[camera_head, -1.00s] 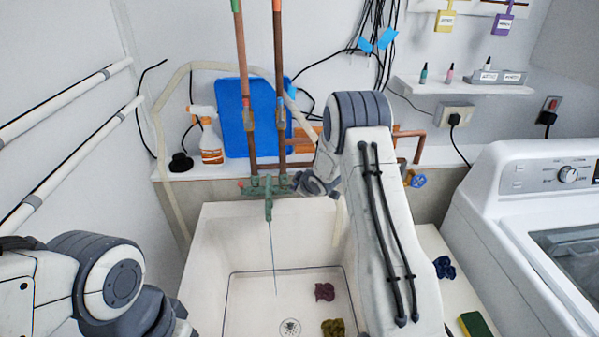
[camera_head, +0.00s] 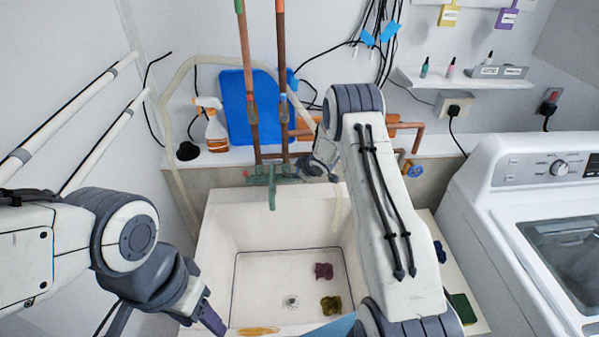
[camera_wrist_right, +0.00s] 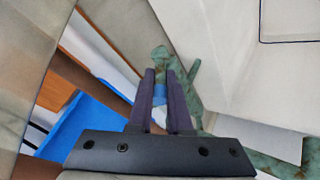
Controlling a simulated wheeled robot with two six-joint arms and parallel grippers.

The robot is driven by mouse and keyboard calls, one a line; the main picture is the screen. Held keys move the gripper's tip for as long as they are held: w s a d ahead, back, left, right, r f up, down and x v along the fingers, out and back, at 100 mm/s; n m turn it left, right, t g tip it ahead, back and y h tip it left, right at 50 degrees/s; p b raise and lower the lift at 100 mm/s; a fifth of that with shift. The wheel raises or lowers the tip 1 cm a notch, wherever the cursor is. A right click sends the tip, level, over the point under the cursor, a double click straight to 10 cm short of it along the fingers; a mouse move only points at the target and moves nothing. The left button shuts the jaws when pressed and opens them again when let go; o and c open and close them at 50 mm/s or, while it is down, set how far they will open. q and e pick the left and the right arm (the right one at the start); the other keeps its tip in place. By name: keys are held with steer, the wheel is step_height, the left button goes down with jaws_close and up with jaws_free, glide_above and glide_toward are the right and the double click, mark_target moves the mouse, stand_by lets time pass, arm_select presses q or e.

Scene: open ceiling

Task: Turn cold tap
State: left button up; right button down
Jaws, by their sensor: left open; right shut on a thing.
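The green, weathered tap (camera_head: 271,180) hangs below two copper pipes over the white sink (camera_head: 215,240). It also shows in the right wrist view (camera_wrist_right: 162,58). My right gripper (camera_wrist_right: 161,78) is at the tap's right side, its dark purple fingers shut around a tap handle. My left gripper (camera_head: 210,318) is open and empty at the sink's front left corner, apart from the tap. No water stream shows under the spout.
A dark red cloth (camera_head: 323,271) and an olive cloth (camera_head: 331,305) lie in the sink. A spray bottle (camera_head: 214,130) and a blue board (camera_head: 238,108) stand on the ledge behind. A washing machine (camera_head: 520,180) stands at right.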

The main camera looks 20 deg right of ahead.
steer(key=c, duration=0.9)
jaws_free()
steer(key=shift+o, duration=0.2)
steer(key=shift+s+r+b, duration=0.3)
steer(key=shift+r, duration=0.1)
steer(key=b+v, duration=0.1)
steer(key=v, duration=0.8)
steer(key=shift+s+b, duration=0.2)
steer(key=shift+b, duration=0.2)
steer(key=shift+a+r, duration=0.1)
steer(key=shift+r, duration=0.05)
